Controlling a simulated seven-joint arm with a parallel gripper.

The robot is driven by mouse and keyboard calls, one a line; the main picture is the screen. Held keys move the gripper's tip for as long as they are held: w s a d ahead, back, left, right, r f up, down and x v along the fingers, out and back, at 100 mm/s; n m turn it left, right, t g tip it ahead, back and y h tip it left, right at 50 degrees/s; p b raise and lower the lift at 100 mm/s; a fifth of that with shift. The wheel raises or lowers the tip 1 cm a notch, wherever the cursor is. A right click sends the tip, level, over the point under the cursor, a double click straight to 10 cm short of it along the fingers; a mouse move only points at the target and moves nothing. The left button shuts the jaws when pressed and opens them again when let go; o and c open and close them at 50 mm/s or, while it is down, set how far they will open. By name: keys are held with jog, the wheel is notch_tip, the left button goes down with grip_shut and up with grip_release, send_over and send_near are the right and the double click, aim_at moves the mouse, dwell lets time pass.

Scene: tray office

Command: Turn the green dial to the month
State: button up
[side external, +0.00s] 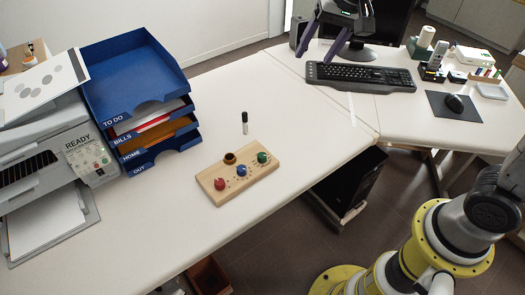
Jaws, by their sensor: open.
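A wooden board (240,186) lies on the white desk and carries several knobs. The green dial (263,157) is at its right end. A blue dial (241,170) is in the middle and a red dial (220,184) is at the left end. A dark round piece (230,158) sits at the board's back edge. The month markings are too small to read. My gripper (328,48) is at the top, with its two purple fingers apart. It is empty, above the desk in front of the monitor, well away from the board.
Blue stacked trays (135,80) and a printer (60,150) are on the left. A keyboard (360,76), mouse (454,103) and desk items are on the right. The desk between board and keyboard is mostly clear.

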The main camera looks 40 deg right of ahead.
jog(key=w+a+f+g, duration=0.2)
jog(key=w+a+f, duration=0.4)
jog(key=f, duration=0.4)
jog(key=g, duration=0.2)
send_near(262, 155)
jog(key=shift+n, duration=0.3)
jog(key=f, duration=0.8)
jog(key=shift+a+f, duration=0.25)
jog(key=shift+a, duration=0.05)
grip_shut()
